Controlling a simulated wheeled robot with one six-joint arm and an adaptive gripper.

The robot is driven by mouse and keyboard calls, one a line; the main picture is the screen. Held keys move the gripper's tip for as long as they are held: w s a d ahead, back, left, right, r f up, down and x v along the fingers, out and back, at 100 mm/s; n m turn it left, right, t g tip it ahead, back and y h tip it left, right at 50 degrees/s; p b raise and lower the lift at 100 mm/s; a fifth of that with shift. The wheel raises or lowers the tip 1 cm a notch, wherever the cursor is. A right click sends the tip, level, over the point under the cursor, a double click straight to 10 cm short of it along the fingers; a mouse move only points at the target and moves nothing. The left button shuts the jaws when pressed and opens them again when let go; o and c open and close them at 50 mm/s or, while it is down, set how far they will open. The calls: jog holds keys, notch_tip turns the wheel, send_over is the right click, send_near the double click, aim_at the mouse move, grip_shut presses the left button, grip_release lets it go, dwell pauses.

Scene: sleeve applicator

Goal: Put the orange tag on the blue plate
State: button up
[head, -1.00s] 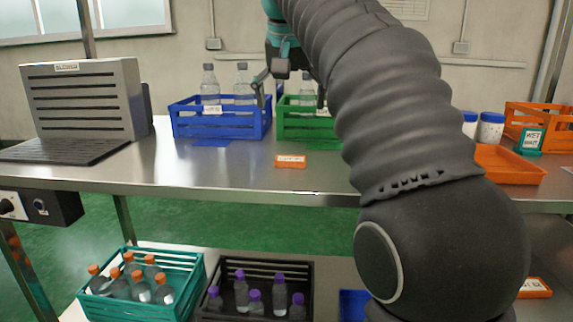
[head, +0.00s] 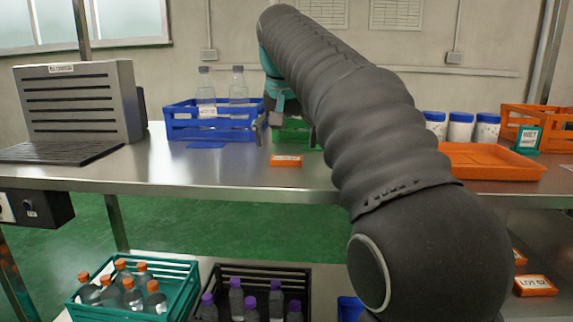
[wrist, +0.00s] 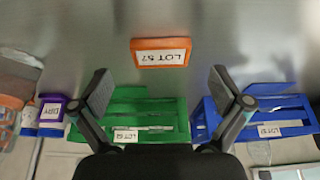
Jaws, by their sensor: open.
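The orange tag (head: 286,160) with a white label lies on the steel table near its front edge. In the wrist view the tag (wrist: 161,52) reads "LOT 57" upside down. The blue plate (head: 206,144) is a thin flat patch on the table in front of the blue crate, left of the tag. My gripper (head: 287,131) is open and empty, above the table just behind the tag. In the wrist view its fingers (wrist: 160,88) are spread wide, with the tag beyond their tips.
The blue crate (head: 180,129) holds clear bottles. The green crate (head: 290,121) is partly hidden by my arm. An orange tray (head: 490,168) and white jars (head: 460,128) stand right. Another orange tag (head: 535,286) lies on the lower shelf.

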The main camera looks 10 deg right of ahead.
aim_at(286, 158)
jog(key=x, duration=0.3)
jog(key=shift+f+b, duration=0.1)
jog(key=shift+b, duration=0.25)
jog(key=c, duration=1.2)
